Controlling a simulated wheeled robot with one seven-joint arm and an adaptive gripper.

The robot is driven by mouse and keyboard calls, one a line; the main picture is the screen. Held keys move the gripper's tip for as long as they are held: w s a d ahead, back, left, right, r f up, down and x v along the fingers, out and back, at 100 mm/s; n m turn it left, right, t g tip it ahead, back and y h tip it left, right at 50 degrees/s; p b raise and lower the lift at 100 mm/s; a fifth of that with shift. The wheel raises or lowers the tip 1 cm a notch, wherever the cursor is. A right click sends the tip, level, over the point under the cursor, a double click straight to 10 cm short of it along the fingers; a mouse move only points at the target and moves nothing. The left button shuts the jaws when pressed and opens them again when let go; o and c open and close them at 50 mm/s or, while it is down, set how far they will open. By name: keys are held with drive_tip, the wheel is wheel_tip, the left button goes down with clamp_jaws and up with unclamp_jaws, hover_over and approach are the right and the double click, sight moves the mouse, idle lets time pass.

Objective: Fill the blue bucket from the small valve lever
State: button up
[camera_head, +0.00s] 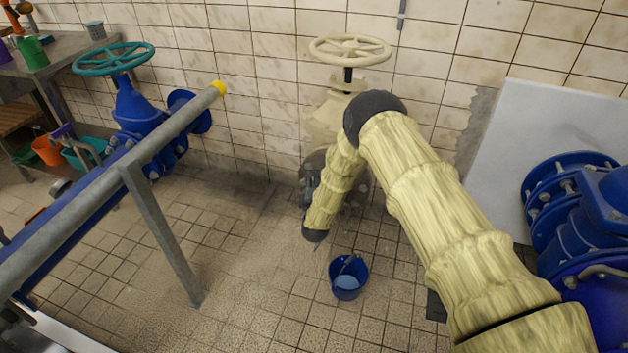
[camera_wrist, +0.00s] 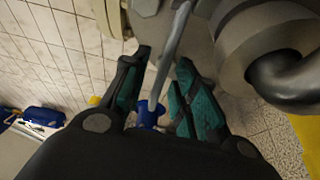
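The blue bucket (camera_head: 347,290) stands upright on the tiled floor below my arm. A pale blue surface that looks like water shows inside it, and its handle crosses the opening. In the wrist view a thin grey lever (camera_wrist: 176,42) runs between the two fingers of my gripper (camera_wrist: 163,62). The fingers, with teal pads, are apart on either side of the lever; I see no clear grip on it. In the head view my gripper is mostly hidden behind my arm, near the base of the cream valve (camera_head: 335,110).
A cream handwheel (camera_head: 350,50) tops that valve by the tiled wall. A grey railing (camera_head: 150,160) and a blue valve with teal handwheel (camera_head: 113,58) stand left. Large blue flanged pipework (camera_head: 590,215) is at right. The floor around the bucket is clear.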

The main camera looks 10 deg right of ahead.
drive_tip(key=s+a, duration=0.1)
drive_tip(key=s, duration=1)
drive_tip(key=shift+s, duration=0.25)
